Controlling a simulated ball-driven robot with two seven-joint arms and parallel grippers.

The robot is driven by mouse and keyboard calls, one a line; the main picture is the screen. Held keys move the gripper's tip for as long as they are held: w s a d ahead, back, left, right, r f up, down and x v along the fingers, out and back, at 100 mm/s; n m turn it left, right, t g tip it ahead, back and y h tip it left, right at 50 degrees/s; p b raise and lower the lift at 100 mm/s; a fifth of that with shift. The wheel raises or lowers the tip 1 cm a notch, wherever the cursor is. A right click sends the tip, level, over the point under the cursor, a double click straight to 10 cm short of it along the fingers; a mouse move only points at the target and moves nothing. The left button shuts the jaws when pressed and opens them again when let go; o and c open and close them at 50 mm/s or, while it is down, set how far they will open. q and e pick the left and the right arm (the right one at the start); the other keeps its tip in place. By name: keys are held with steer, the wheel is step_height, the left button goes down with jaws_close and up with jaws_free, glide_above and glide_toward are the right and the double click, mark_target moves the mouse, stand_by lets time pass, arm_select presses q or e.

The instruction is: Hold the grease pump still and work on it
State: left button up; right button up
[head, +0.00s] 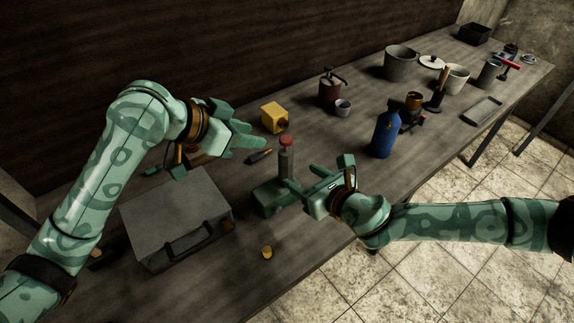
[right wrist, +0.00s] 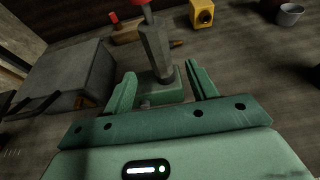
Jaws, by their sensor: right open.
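The likely grease pump (head: 286,163) is an upright grey cylinder with a red top, on the bench between my two arms. In the right wrist view the grey pump body (right wrist: 157,50) stands between my fingers, above a green foot; its very top is cut off. My right gripper (head: 293,187) is open around its lower part, coming from the right; its fingers also show in the right wrist view (right wrist: 162,90), with gaps beside the body. My left gripper (head: 250,140) hangs above the bench, left of the pump and apart from it; its finger gap is unclear.
A grey case (head: 175,215) with a dark handle lies at left front. A yellow block (head: 274,117) and a dark red lever can (head: 330,88) stand behind the pump. A blue bottle (head: 385,134) stands right, near the front edge. A small yellow piece (head: 267,252) lies in front.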

mark_target(282, 164)
steer(key=x, duration=0.9)
steer(key=shift+w+a+f, duration=0.2)
steer(key=shift+w+a, duration=0.05)
steer(key=shift+w, duration=0.05)
